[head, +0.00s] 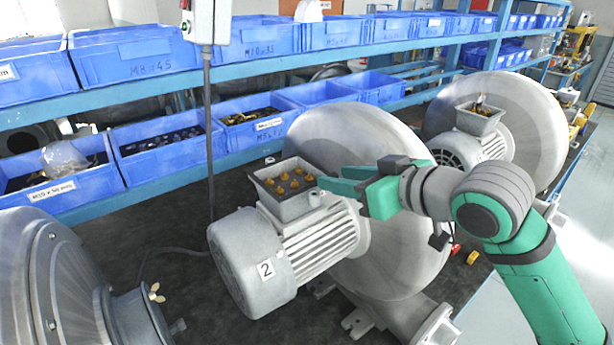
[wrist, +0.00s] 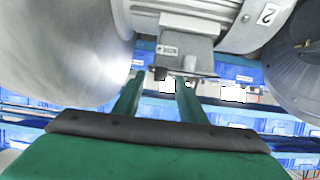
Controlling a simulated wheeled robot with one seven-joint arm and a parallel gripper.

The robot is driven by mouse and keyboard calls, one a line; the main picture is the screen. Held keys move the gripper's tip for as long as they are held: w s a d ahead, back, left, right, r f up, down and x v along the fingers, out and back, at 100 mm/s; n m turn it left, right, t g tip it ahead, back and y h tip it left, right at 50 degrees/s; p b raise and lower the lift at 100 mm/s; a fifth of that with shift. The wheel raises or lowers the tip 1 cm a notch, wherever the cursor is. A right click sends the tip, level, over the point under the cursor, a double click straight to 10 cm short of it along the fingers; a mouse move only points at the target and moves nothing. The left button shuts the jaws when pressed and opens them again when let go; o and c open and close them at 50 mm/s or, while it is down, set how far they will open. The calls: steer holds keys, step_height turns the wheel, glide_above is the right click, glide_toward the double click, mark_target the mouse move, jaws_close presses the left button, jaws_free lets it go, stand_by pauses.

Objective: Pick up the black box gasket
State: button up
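The open terminal box (head: 290,205) sits on top of the motor marked 2 (head: 262,262), with several brass-coloured terminals inside. In the wrist view, the box (wrist: 186,50) shows with a thin dark edge (wrist: 205,74) along its mouth. This may be the black gasket, but I cannot tell for certain. My gripper (head: 330,184) is at the right side of the box mouth in the head view. Its two green fingers are apart in the wrist view (wrist: 160,84), with the box edge just beyond the tips. I see nothing held between them.
A large round blower housing (head: 385,225) stands right behind the motor, close to my gripper. Another blower (head: 530,125) stands at the back right. A grey machine (head: 50,285) fills the front left. Blue bins (head: 160,148) line the shelves behind.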

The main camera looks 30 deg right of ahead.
steer(key=shift+w+f, duration=0.15)
steer(key=shift+w, duration=0.25)
jaws_close()
